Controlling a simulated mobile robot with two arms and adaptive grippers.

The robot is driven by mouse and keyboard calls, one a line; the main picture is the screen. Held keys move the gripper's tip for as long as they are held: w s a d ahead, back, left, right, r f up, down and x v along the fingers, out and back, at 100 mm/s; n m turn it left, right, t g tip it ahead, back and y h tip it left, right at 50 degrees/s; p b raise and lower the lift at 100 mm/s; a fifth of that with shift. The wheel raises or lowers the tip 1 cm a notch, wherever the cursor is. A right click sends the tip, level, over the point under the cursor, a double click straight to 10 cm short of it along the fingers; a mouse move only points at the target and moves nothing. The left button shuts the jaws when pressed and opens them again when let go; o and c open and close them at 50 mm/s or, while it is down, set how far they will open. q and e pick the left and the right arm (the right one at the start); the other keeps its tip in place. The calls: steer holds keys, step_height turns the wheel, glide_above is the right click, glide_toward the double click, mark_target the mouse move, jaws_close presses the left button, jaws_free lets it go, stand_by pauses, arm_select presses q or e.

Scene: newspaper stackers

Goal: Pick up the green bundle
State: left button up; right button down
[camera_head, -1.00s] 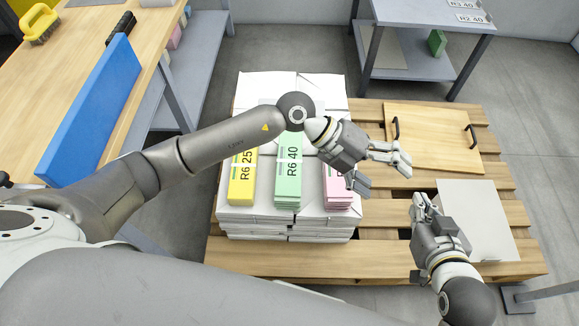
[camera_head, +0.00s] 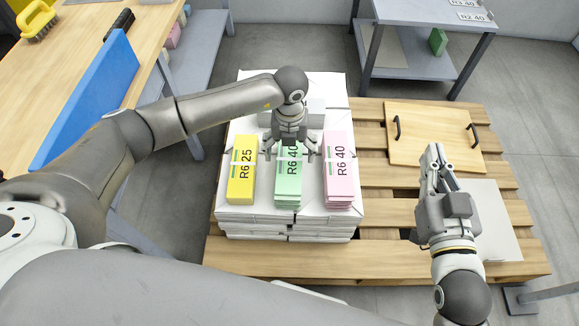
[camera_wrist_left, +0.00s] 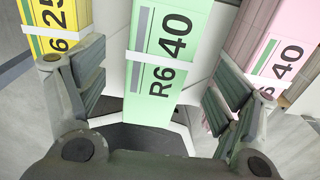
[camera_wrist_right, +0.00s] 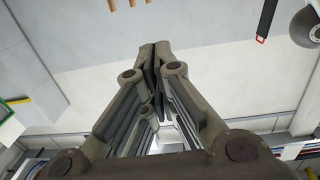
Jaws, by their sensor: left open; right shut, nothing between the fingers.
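The green bundle (camera_head: 288,185), marked R6 40 with a white band, lies on the white paper stack between a yellow and a pink bundle. My left gripper (camera_head: 291,152) is open above the far part of the green bundle, pointing down. In the left wrist view the green bundle (camera_wrist_left: 168,60) lies between the spread fingers (camera_wrist_left: 150,95), with no finger seen touching it. My right gripper (camera_head: 433,155) is shut and empty, away to the right over the pallet. In the right wrist view its fingertips (camera_wrist_right: 154,48) meet.
The yellow bundle (camera_head: 242,170) and pink bundle (camera_head: 339,170) lie close on either side. The white stack (camera_head: 310,92) stands on a wooden pallet (camera_head: 380,255). A wooden board with handles (camera_head: 440,130) and a pale sheet (camera_head: 495,220) lie to the right. A table with a blue panel (camera_head: 90,100) stands left.

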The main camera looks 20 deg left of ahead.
mark_target(290, 158)
arm_select(q)
steer(key=shift+f, duration=0.8)
step_height(290, 158, down, 4)
steer(key=shift+r+b, duration=0.1)
steer(key=shift+b, duration=0.95)
steer(key=shift+f, duration=0.25)
arm_select(e)
step_height(290, 158, up, 10)
steer(key=s+t+y, duration=0.2)
steer(key=t, duration=0.4)
steer(key=shift+a, duration=0.4)
arm_select(q)
steer(key=shift+c, duration=0.3)
arm_select(e)
steer(key=shift+s, duration=0.1)
arm_select(q)
jaws_close()
steer(key=shift+w+r, duration=0.1)
